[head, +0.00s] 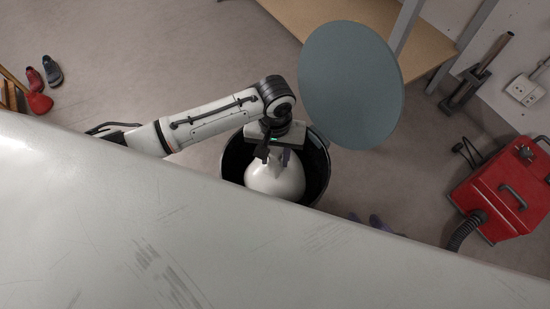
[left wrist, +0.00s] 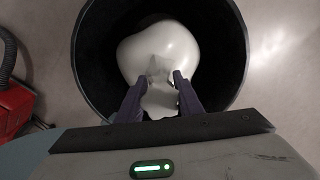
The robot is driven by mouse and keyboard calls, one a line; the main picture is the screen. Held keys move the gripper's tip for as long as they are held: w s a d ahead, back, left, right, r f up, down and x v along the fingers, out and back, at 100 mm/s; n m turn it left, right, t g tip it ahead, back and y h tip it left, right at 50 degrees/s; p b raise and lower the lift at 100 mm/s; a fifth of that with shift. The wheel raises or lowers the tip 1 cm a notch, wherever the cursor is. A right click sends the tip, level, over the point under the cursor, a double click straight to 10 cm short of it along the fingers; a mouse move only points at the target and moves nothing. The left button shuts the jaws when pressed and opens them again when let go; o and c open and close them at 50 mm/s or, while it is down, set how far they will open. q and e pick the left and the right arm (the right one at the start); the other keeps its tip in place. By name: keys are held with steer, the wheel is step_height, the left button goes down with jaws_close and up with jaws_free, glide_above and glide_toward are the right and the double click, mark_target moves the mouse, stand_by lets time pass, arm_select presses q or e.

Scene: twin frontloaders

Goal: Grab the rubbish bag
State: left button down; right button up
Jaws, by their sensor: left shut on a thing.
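The white rubbish bag (head: 275,180) sits inside a round black bin (head: 318,165) in the head view. In the left wrist view the bag (left wrist: 160,50) is a smooth, rounded shape with a crumpled neck. My left gripper (head: 276,158) reaches down into the bin mouth from above. In the left wrist view the two dark fingers of the left gripper (left wrist: 162,78) are on either side of the bag's neck and shut on it. The bag's underside is hidden in the bin.
A round grey-blue lid (head: 350,85) stands raised behind the bin. A large pale surface (head: 200,245) fills the foreground and hides the floor below. A red machine with a hose (head: 505,195) stands at the right. Shoes (head: 52,71) lie at the far left.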

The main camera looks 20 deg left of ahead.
step_height(320, 180, up, 23)
steer(key=p, duration=2.2)
steer(key=shift+f, duration=0.3)
